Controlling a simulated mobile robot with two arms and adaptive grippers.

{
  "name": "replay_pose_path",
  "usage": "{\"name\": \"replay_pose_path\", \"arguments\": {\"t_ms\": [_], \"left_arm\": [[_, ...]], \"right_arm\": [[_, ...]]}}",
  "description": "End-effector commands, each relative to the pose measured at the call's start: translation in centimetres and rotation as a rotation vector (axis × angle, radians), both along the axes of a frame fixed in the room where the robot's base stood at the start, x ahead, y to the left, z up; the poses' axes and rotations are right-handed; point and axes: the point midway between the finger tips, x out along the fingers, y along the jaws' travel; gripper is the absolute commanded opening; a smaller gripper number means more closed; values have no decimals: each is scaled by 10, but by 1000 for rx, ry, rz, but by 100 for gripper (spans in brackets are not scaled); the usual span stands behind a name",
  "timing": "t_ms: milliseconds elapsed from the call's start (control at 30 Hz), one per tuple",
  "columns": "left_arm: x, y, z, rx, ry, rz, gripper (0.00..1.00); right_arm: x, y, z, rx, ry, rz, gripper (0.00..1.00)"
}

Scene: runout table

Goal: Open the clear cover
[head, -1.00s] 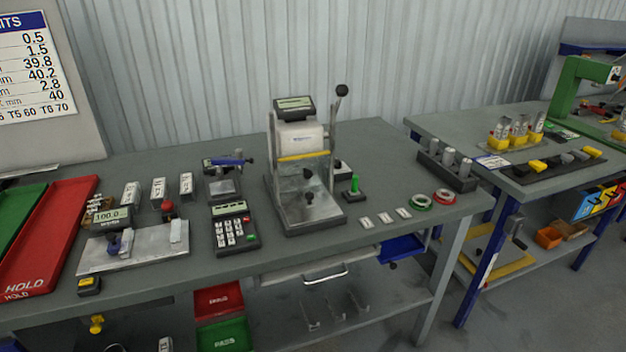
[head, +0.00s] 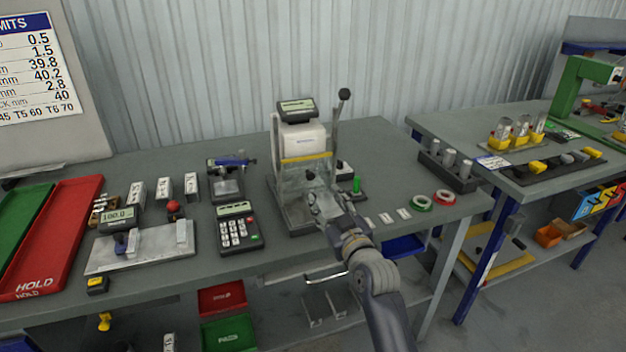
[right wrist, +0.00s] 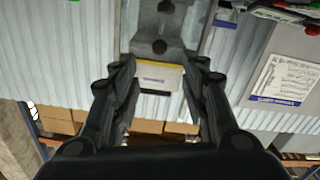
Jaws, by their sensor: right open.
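The press-like tester (head: 302,138) stands mid-table with a display on top and a lever with a black knob at its right. Its clear cover (head: 290,180) is a see-through panel at the front, below a yellow bar (head: 305,157); its edges are hard to make out. My right gripper (head: 318,203) is open in front of the tester's lower part and hides some of its base. Whether it touches the cover I cannot tell. In the right wrist view, the open fingers (right wrist: 163,70) stand either side of a yellow strip (right wrist: 158,64). My left gripper is not in view.
A keypad device (head: 239,228) stands left of the tester, and a small block with a green button (head: 356,186) right of it. Small tags and green and red rings (head: 443,197) lie further right. A red tray (head: 55,235) lies at far left.

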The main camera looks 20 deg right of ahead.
Motion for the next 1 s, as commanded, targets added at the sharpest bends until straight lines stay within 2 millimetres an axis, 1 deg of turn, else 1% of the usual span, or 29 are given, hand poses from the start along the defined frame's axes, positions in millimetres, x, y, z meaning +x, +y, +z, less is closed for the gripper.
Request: {"name": "replay_pose_path", "arguments": {"t_ms": [167,500,633,800,1000], "left_arm": [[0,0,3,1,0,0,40],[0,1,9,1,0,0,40],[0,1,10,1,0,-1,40],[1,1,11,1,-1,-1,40],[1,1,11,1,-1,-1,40]], "right_arm": [[16,0,2,0,-3,-1,41],[68,2,1,0,-1,-1,41],[84,3,1,1,-1,-1,41],[99,3,0,-1,-1,-1,41],[106,3,0,0,-1,-1,41]]}}
